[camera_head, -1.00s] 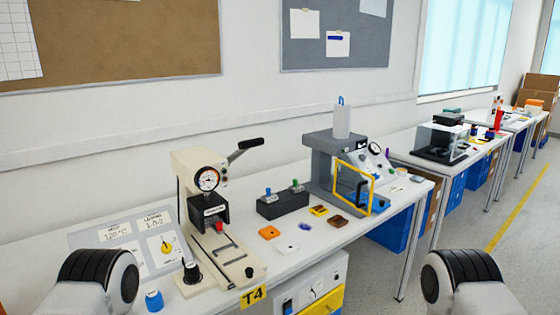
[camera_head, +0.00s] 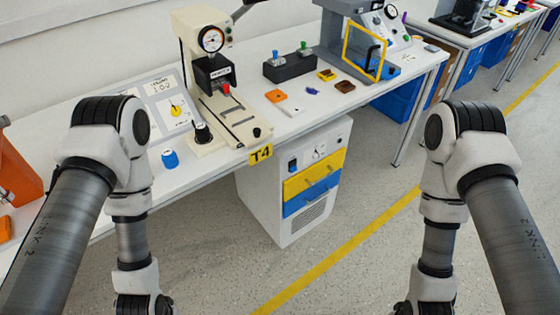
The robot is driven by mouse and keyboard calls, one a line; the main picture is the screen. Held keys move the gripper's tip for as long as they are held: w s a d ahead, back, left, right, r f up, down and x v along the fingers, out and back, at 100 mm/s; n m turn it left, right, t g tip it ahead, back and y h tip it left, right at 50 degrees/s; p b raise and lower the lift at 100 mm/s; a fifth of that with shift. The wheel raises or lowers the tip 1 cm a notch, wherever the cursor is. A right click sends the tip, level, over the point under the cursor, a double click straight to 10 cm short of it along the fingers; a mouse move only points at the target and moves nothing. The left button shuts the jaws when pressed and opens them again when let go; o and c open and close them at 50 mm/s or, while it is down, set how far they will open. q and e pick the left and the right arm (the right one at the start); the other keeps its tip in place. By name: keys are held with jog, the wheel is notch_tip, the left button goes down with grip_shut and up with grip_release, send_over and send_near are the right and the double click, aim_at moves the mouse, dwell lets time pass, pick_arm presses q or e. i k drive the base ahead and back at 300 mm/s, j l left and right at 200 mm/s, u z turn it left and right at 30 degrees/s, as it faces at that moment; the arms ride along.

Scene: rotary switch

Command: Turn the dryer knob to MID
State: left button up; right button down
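A white cabinet (camera_head: 268,193), which may be the dryer, stands on the floor under the table's front edge. Its front has a yellow drawer, a blue drawer and a vent. A small round knob (camera_head: 320,152) shows on its upper front panel. Its setting and any labels are too small to read. My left arm reaches down on the left and my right arm on the right. Both grippers are below the frame and out of view. Both visible arm parts appear apart from the cabinet.
The white table (camera_head: 330,112) carries a gauge press (camera_head: 208,75), a panel with a yellow dial (camera_head: 176,110), a blue cap (camera_head: 170,158) and a grey machine (camera_head: 345,40). An orange object (camera_head: 22,165) stands at left. The floor before the cabinet is clear.

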aim_at(316, 155)
jog(key=i+l+u, duration=0.15)
jog(key=l, duration=0.65)
jog(key=i+l+u, duration=0.2)
jog(key=i+l, duration=0.15)
jog(key=l, duration=0.45)
jog(key=i+l+u, duration=0.15)
jog(key=l, duration=0.7)
jog(key=i+l+u, duration=0.15)
jog(key=l, duration=0.7)
jog(key=l+u, duration=0.15)
jog(key=l, duration=0.7)
